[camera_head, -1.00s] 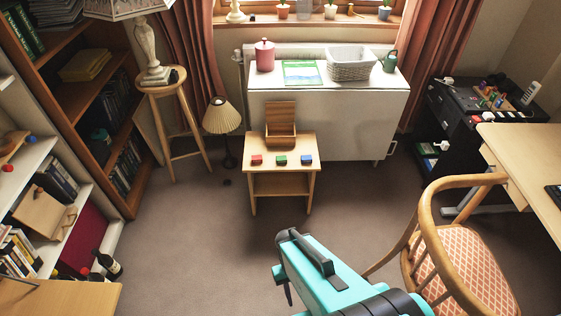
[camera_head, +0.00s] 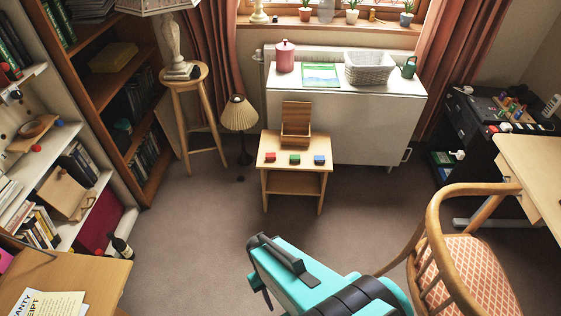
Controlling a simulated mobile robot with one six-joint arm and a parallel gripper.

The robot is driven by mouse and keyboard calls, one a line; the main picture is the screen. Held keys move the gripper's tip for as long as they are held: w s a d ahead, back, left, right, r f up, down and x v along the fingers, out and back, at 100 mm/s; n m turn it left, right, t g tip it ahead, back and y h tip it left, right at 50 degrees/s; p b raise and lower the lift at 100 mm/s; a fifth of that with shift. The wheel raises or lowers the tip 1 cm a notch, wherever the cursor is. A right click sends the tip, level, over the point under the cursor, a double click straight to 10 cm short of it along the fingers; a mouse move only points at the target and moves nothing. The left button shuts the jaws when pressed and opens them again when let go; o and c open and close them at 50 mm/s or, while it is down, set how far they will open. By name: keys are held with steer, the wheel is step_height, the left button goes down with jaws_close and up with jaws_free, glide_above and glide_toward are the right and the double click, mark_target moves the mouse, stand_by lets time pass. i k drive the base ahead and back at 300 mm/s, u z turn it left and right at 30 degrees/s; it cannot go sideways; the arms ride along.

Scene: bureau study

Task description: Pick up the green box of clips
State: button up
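The green box of clips (camera_head: 295,160) is a small green box on top of a small wooden table (camera_head: 272,148) in the middle of the view. It sits between a red box (camera_head: 270,157) on its left and a blue box (camera_head: 319,160) on its right, with gaps between them. My teal and black arm reaches in from the bottom, well short of the table. A dark part with a thin prong shows at the arm's far end, my gripper (camera_head: 262,285) as far as I can tell; its fingers are not clear. Nothing is seen held.
A wooden holder (camera_head: 296,125) stands behind the boxes. A white cabinet (camera_head: 370,125) is behind the table, a lamp (camera_head: 239,118) and stool (camera_head: 185,78) to its left. A chair (camera_head: 440,235) stands at right, a desk (camera_head: 105,280) at lower left. Carpet before the table is clear.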

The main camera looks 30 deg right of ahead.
mark_target(293, 158)
steer(key=u, duration=0.9)
steer(key=i, duration=0.45)
steer(key=z, duration=0.1)
steer(key=k, duration=0.55)
steer(key=z, duration=0.15)
steer(key=i, duration=0.6)
steer(key=u, duration=0.05)
